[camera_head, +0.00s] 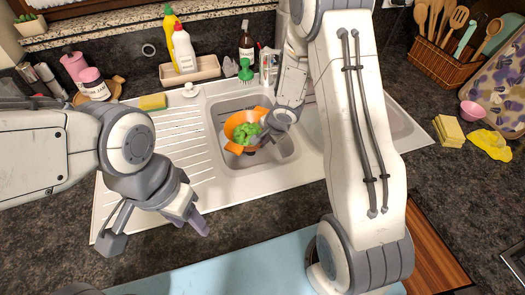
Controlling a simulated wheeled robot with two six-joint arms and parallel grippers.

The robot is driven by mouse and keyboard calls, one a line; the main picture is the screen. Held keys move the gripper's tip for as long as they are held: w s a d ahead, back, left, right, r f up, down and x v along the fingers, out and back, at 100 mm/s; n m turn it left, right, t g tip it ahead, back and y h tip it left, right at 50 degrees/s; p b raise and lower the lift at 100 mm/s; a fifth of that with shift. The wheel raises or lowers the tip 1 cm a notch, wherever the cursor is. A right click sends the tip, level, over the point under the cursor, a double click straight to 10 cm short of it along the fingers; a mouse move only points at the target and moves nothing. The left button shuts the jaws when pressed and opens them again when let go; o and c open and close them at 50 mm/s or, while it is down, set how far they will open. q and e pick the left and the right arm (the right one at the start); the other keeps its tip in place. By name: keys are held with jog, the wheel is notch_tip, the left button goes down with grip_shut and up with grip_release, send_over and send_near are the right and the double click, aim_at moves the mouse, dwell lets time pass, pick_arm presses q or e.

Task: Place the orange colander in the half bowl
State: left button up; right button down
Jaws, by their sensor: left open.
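The orange colander (233,125) sits in the left sink bowl (280,168), with green leafy vegetable (247,134) inside it. A second sink bowl (398,124) shows at the right, mostly hidden behind my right arm; I cannot tell for certain which one is the half bowl. My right gripper (270,132) is at the colander's right side, over the left bowl; its fingers are hard to make out, so its grip is unclear. My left gripper (158,238) is open and empty, over the drainboard's front edge and the dark counter.
A yellow sponge (152,102) lies behind the drainboard (180,145).

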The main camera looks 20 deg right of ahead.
notch_tip(320, 180, down, 4)
jog(key=shift+r+b, duration=0.25)
jog(key=shift+b, duration=0.9)
jog(key=shift+r, duration=0.15)
jog(key=c, duration=1.1)
grip_release()
